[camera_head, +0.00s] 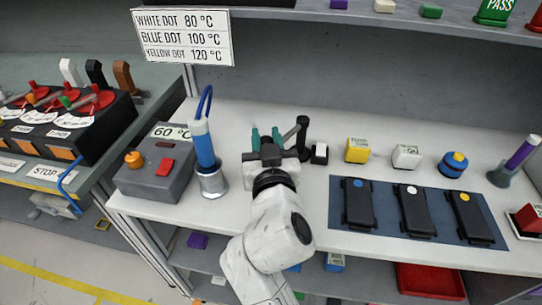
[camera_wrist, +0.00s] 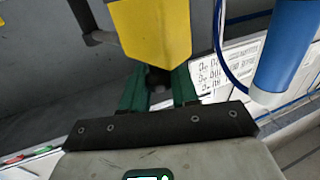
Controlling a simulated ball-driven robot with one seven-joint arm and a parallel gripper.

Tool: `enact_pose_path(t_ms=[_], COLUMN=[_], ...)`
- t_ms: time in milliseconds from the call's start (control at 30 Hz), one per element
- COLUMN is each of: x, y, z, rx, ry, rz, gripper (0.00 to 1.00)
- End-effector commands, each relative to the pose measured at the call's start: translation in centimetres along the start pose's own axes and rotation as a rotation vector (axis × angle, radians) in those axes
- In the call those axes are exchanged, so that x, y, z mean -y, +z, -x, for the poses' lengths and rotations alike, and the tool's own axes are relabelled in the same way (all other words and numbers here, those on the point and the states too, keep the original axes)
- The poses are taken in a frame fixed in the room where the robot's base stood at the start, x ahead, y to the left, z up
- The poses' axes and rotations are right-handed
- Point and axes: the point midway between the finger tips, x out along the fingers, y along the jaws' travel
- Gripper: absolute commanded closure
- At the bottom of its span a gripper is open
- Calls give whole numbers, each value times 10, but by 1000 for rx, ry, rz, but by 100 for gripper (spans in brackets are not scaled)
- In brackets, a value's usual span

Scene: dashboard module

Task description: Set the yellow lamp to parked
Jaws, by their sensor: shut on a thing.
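A large yellow body, which looks like the yellow lamp (camera_wrist: 152,28), fills the top middle of the wrist view. It tapers down to a dark round part between the green fingers. My gripper (camera_wrist: 158,88) is shut on it at this lower end; the exact contact is partly hidden. In the head view my gripper (camera_head: 265,139) is over the back of the white bench, right of the blue tool, and I cannot make out the yellow body there. A dark lever-like arm (camera_head: 301,131) stands just right of the fingers. Its bent end also shows in the wrist view (camera_wrist: 98,35).
A blue corded tool (camera_head: 203,143) stands in a metal holder, beside a grey 60 °C box (camera_head: 157,170). A temperature sign (camera_head: 184,37) hangs above.

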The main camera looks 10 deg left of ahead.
Motion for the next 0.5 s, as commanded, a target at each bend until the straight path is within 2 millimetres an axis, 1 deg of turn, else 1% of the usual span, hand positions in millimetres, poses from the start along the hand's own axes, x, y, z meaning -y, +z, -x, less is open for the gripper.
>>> enact_pose_path(t_ms=[67,500], x=[5,20], y=[4,0], z=[-4,-24], rx=[-12,-11], ry=[31,223], rz=[-1,-1], gripper=[100,100])
